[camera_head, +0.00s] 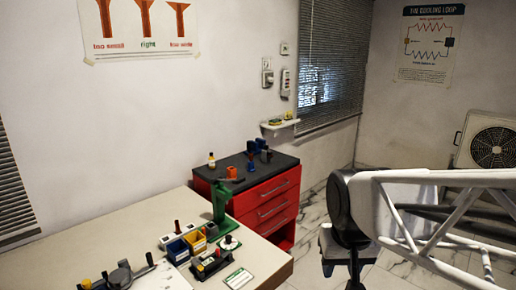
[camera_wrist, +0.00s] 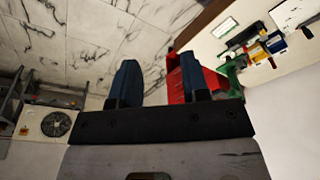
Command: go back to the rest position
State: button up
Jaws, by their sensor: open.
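My gripper (camera_wrist: 159,62) shows in the wrist view with its two blue fingers apart and nothing between them. It is over open room, with the marble floor behind the fingers and the red drawer cabinet (camera_wrist: 176,92) partly behind the right finger. It touches nothing that I can see. No rest position is marked in either view.
The pale workbench (camera_head: 110,232) at the lower left carries a green stand (camera_head: 219,200), small bins (camera_head: 195,241) and a black device (camera_head: 210,263). The red cabinet (camera_head: 270,208) stands behind it. A dark chair (camera_head: 345,235) stands right of it on the marble floor.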

jog(key=s+d+f, duration=0.1)
jog(key=s+d, duration=0.1)
jog(key=s, duration=0.6)
jog(key=shift+d, duration=0.3)
jog(key=shift+c, duration=0.3)
dwell(1.1)
